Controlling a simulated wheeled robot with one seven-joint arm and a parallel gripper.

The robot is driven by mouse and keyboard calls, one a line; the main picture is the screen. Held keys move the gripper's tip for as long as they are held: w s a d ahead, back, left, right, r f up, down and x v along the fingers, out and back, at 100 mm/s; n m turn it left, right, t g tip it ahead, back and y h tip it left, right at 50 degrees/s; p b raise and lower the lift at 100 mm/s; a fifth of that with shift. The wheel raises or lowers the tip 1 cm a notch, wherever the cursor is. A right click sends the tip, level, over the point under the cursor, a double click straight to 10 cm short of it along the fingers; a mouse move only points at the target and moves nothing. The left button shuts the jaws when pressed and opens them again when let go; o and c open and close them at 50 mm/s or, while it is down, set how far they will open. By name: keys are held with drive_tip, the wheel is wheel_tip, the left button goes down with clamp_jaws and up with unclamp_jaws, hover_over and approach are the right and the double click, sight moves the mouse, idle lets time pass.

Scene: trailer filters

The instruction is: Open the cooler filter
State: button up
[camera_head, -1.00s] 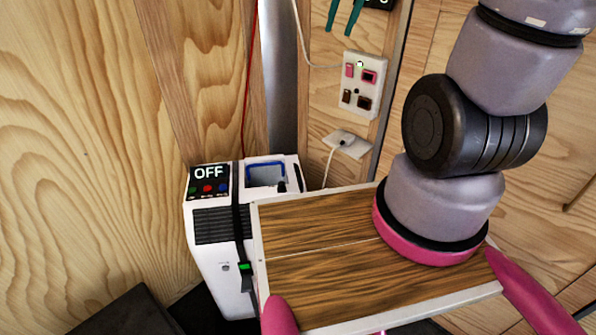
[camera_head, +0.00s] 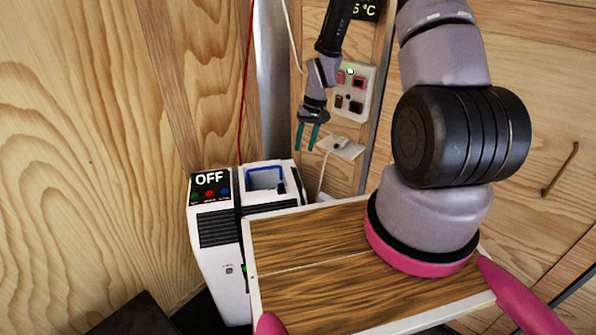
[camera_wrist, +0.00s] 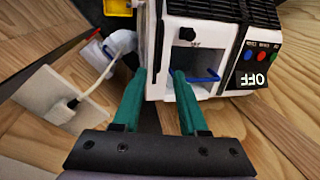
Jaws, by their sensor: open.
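The white cooler (camera_head: 218,258) stands against the wall, left of centre in the head view. Its black panel (camera_head: 209,186) reads OFF. A blue-edged recess (camera_head: 265,178) is in its top. In the wrist view the cooler (camera_wrist: 207,33) is at upper right, with a blue bar (camera_wrist: 201,77) and a black knob (camera_wrist: 187,34) at an opening. I cannot tell which part is the filter. My gripper (camera_head: 306,149) is open and empty, pointing down above and right of the recess. In the wrist view its green fingers (camera_wrist: 160,73) are apart near the cooler's edge; contact is unclear.
A wall socket panel (camera_head: 354,92) is behind my gripper. A white plate with a plug (camera_head: 341,147) is below it; its cable hangs beside the cooler. A red cord (camera_head: 246,85) runs down the wall. My wooden top partly hides the cooler's front.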

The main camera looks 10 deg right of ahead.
sight(297, 174)
drive_tip(key=f, duration=0.3)
drive_tip(key=a+f, duration=0.1)
drive_tip(key=f, duration=0.2)
drive_tip(key=a+f, duration=0.1)
drive_tip(key=f, duration=0.3)
drive_tip(key=shift+c, duration=0.4)
clamp_jaws()
idle(0.9)
